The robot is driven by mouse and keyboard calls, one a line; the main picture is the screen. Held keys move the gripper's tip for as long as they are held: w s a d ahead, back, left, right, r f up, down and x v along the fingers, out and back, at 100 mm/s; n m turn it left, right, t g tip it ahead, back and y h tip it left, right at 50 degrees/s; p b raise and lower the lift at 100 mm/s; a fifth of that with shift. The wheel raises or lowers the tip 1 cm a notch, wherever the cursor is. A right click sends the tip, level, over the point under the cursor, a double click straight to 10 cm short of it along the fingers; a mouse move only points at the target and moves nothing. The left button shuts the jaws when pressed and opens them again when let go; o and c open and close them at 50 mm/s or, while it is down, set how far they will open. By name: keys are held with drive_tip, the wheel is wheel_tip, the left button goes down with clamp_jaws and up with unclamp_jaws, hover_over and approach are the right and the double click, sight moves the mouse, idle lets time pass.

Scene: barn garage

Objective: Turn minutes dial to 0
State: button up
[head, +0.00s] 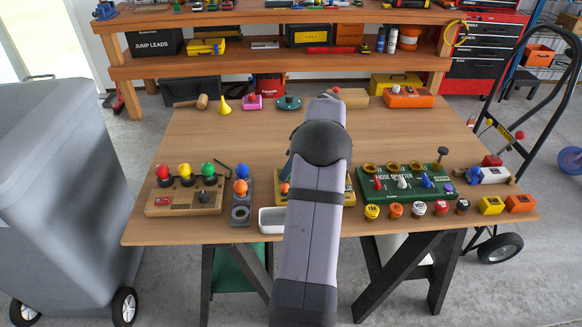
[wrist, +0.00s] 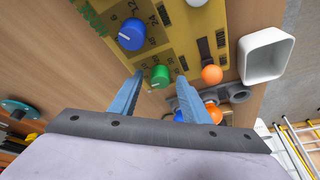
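A yellow panel (wrist: 199,48) with dials and sliders lies on the table; in the head view, my arm hides most of this yellow panel (head: 350,190). In the wrist view, it bears a larger blue dial (wrist: 131,34) with a white pointer mark and numbers around it, and a smaller green dial (wrist: 160,76). The lettering is too small to tell which dial is for minutes. My gripper (wrist: 160,80) is open, its two blue fingers on either side of the green dial with gaps showing.
An orange ball knob (wrist: 211,74) and a white tray (wrist: 266,54) are beside the fingers. A grey stand with coloured balls (head: 241,200) and a block with coloured knobs (head: 184,196) stand left. A green hose splitter panel (head: 405,185) stands right.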

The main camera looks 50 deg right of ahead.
drive_tip(key=a+v, duration=0.1)
drive_tip(key=v, duration=0.6)
drive_tip(key=shift+d+r+b, duration=0.15)
drive_tip(key=shift+d+b, duration=0.3)
drive_tip(key=shift+d, duration=0.1)
drive_tip(key=shift+a, duration=0.1)
drive_tip(key=w+a+r+m+g+p, duration=0.1)
drive_tip(key=a+p, duration=0.1)
drive_tip(key=a, duration=1)
drive_tip(key=w+a+g+p, duration=0.2)
drive_tip(key=a, duration=0.9)
drive_tip(key=s+a+f+m+g+h+p, duration=0.15)
drive_tip(key=s+a+p, duration=0.35)
drive_tip(key=s+a, duration=1.25)
wheel_tip(320, 180, down, 40)
drive_tip(key=w+a+b, duration=0.1)
drive_tip(key=b, duration=3.9)
drive_tip(key=shift+w+a, duration=0.15)
drive_tip(key=shift+w, duration=0.2)
